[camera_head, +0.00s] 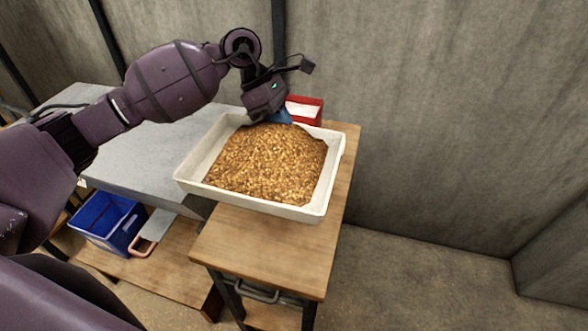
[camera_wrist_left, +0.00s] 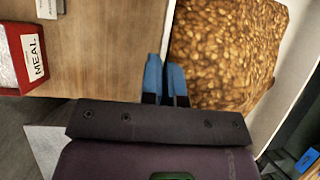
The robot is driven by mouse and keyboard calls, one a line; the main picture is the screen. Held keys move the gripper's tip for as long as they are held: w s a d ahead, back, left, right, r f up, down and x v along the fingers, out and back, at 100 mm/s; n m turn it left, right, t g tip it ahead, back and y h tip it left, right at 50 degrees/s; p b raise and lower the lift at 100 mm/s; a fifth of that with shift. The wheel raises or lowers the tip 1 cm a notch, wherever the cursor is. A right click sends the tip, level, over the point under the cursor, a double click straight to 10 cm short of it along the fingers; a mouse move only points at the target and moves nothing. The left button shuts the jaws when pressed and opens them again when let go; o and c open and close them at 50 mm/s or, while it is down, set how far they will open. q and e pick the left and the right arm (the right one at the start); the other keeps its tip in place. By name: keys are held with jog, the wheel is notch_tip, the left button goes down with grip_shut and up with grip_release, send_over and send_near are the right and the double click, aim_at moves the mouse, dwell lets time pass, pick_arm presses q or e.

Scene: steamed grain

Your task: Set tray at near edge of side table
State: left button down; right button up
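A white tray (camera_head: 318,212) full of brown grain (camera_head: 265,165) is over the far and middle part of the wooden side table (camera_head: 262,250). Its left side reaches past the table's left edge towards the grey table. I cannot tell whether it rests on the top or is slightly lifted. My left gripper (camera_head: 280,117) is at the tray's far rim. In the left wrist view its blue fingertips (camera_wrist_left: 166,78) are close together on either side of the tray's wall (camera_wrist_left: 168,32), one outside and one over the grain. My right gripper is not in view.
The grey table (camera_head: 140,150) is at left. A blue crate (camera_head: 105,222) sits on a low wooden shelf. The side table's near end is bare.

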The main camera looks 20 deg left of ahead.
pick_arm(q)
notch_tip(320, 180, down, 19)
jog(key=shift+r+p, duration=0.1)
jog(key=shift+p, duration=0.3)
jog(key=shift+f, duration=0.4)
jog(key=shift+f, duration=0.1)
jog(key=c, duration=1.7)
grip_release()
jog(key=shift+s+f, duration=0.1)
jog(key=o, duration=0.4)
jog(key=shift+c, duration=0.2)
jog(key=shift+r, duration=0.2)
jog(key=b+v, duration=0.1)
jog(key=v, duration=1.1)
